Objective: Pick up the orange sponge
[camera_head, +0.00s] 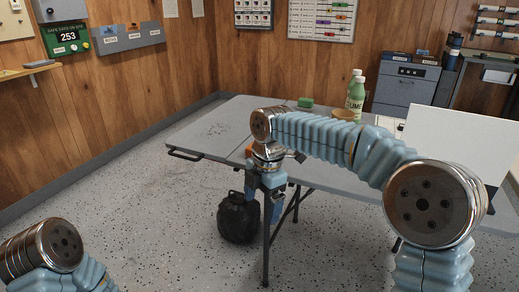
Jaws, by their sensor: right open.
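A small orange patch (249,149) shows just left of my right wrist, over the grey folding table (215,145). It looks like part of the orange sponge, but my arm hides the rest. My right gripper (263,205) points down with its light blue fingers apart and nothing seen between them. It is in front of the table's near edge, nearer to me than the orange patch and lower in the picture. My left arm shows only at the lower left corner, and its gripper is out of the picture.
A green block (305,102), a tan bowl (343,114) and green-and-white bottles (355,98) stand at the table's far side. A white panel (458,143) rises at the right. A black round container (238,217) is on the floor below. The table's left part is clear.

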